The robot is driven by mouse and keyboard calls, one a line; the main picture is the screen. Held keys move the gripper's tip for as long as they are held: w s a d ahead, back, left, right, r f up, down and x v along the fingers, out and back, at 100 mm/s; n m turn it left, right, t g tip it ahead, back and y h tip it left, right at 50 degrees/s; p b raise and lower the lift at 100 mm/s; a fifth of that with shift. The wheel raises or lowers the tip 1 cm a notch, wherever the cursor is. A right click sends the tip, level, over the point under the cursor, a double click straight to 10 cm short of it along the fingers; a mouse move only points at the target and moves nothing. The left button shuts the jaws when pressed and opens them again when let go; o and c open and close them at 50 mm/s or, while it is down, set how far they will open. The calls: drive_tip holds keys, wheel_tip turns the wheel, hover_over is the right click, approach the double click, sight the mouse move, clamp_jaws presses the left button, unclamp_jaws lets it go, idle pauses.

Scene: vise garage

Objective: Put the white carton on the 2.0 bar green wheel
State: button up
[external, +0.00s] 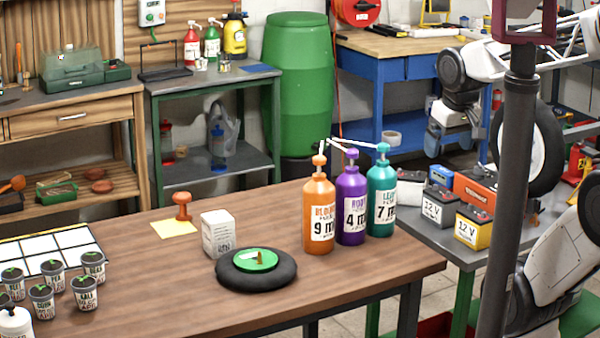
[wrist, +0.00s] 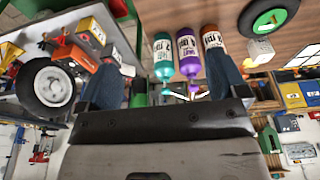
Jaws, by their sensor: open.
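The white carton (external: 218,233), a small box with printed text, stands upright on the wooden table, just behind and left of the green wheel. The green wheel (external: 257,279) is a black tyre lying flat with a green hub; its label is too small to read. In the wrist view, the carton (wrist: 260,51) and the wheel (wrist: 247,22) show at the upper right. My gripper (wrist: 167,70) is open and empty, its two dark fingers apart. It is up at the right in the external view, well away from the carton and wheel.
Orange (external: 318,217), purple (external: 351,212) and teal (external: 381,205) bottles stand right of the wheel, towards my arm. A red-brown stamp-like object (external: 182,207) stands by a yellow note (external: 173,229). Several labelled pots (external: 85,293) are at the left. The table's front middle is clear.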

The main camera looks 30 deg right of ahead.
drive_tip(key=shift+c, duration=1.2)
